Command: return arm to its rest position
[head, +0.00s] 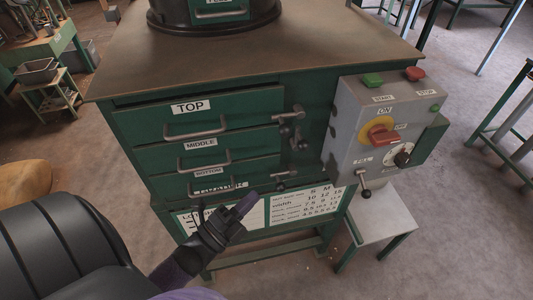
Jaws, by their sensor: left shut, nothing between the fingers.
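My left gripper (240,210) is in the lower middle of the head view, in front of the lower part of the green cabinet (240,143). It is shut and empty, with its fingers pointing up and to the right. It overlaps the lowest drawer and the white chart in the picture; I cannot tell how far it is from them. My right gripper is not in view.
The cabinet has drawers labelled TOP (190,106), MIDDLE and BOTTOM, all looking shut, with latch levers at their right. A grey control box (360,135) with buttons and knobs juts out at right. A small stool (380,218) stands below it.

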